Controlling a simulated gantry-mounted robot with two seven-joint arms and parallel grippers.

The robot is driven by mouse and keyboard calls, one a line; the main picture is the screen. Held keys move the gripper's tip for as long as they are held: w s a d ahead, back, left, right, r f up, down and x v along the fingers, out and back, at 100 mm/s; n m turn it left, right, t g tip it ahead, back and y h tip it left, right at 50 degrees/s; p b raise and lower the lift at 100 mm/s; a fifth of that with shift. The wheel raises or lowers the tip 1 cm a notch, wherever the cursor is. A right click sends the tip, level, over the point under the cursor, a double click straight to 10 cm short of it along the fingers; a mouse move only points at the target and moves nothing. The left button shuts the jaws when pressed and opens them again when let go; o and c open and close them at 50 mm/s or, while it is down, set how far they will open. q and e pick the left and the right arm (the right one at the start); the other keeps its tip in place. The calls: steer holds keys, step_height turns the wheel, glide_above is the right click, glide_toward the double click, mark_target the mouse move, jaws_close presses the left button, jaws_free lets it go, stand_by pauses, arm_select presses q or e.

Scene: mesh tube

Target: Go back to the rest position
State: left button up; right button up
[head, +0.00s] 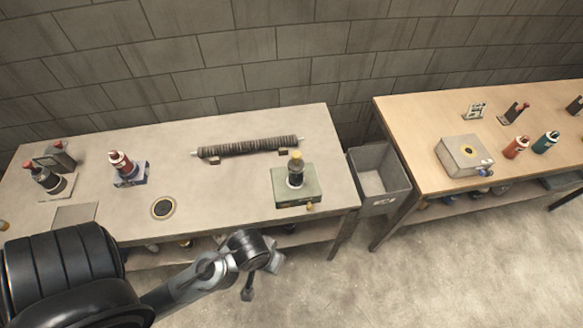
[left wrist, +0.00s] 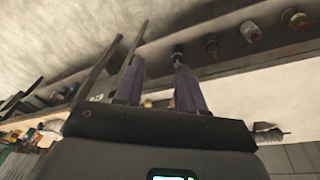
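My left gripper (head: 262,279) is in front of the left table, below its front edge and over the floor in the head view. In the left wrist view its two fingers (left wrist: 160,60) stand apart with nothing between them, so it is open. A dark ribbed tube (head: 250,146) lies level across small supports at the back of the left table, well away from the gripper. My right gripper is in neither view.
Open floor (head: 460,270) lies at right.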

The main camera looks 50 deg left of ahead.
arm_select(q)
step_height(320, 180, up, 23)
steer(key=w+m+t+p, duration=0.1)
steer(key=m+p, duration=0.6)
steer(key=p, duration=1.4)
steer(key=shift+w+d+r, duration=0.15)
steer(key=shift+w+d, duration=0.1)
steer(key=shift+w, duration=0.05)
